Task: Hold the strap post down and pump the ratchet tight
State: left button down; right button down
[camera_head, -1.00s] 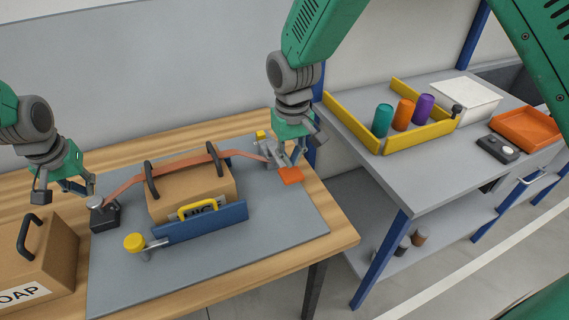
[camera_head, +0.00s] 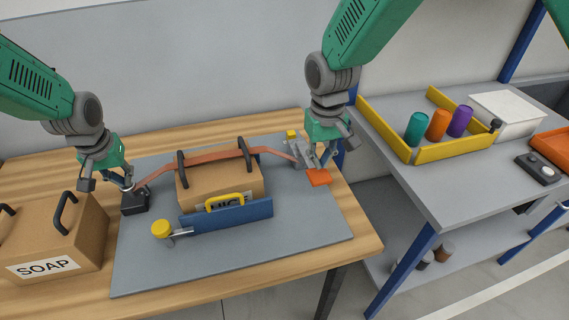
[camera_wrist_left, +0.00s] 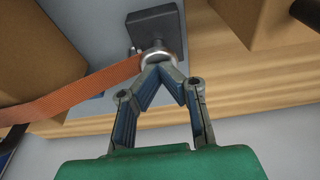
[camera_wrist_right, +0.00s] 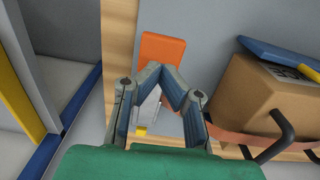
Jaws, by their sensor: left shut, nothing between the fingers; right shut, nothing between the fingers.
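The strap post (camera_head: 135,200) is a dark square block with a round metal top, at the left of the grey mat. My left gripper (camera_head: 130,186) is shut and empty at the post's top; in the left wrist view its tips (camera_wrist_left: 158,66) overlap the metal top (camera_wrist_left: 160,58). The orange-brown strap (camera_head: 215,155) runs from the post over a cardboard box (camera_head: 215,186) to the ratchet (camera_head: 300,155). The ratchet has an orange handle end (camera_head: 319,177), also in the right wrist view (camera_wrist_right: 162,48). My right gripper (camera_head: 326,168) is shut and empty over the ratchet, hiding part of it.
A SOAP box (camera_head: 60,245) stands left of the mat (camera_head: 250,255). A grey bench with a yellow-edged tray (camera_head: 450,150) stands at right. The mat's front is clear.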

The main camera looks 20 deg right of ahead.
aim_at(319, 174)
pick_arm(q)
jog(key=shift+f, duration=1.05)
pick_arm(e)
jog(key=shift+f, duration=0.15)
pick_arm(q)
jog(key=shift+s+f, duration=0.1)
pick_arm(e)
jog(key=shift+f, duration=2.6)
jog(key=shift+r, duration=2.95)
jog(key=shift+f, duration=0.2)
